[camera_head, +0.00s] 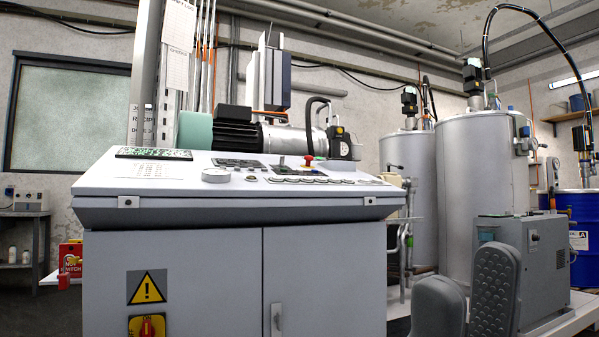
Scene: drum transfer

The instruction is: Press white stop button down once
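The control panel (150,187) is the sloped white top of a grey cabinet in the middle left. A white round knob-like part (216,175) sits on its left half. A row of small pale round parts (298,180) lies along its front right. I cannot tell at this size which part is the white stop button. My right gripper (466,270) is at the bottom right, to the right of the cabinet and below panel height. Its two dark grey fingers stand apart with nothing seen between them. My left gripper is out of view.
A red button (308,160) stands up near the panel's back. A red and yellow switch (147,327) is on the cabinet front. Large metal tanks (480,180), a grey box (522,265) and a blue drum (583,230) stand at the right.

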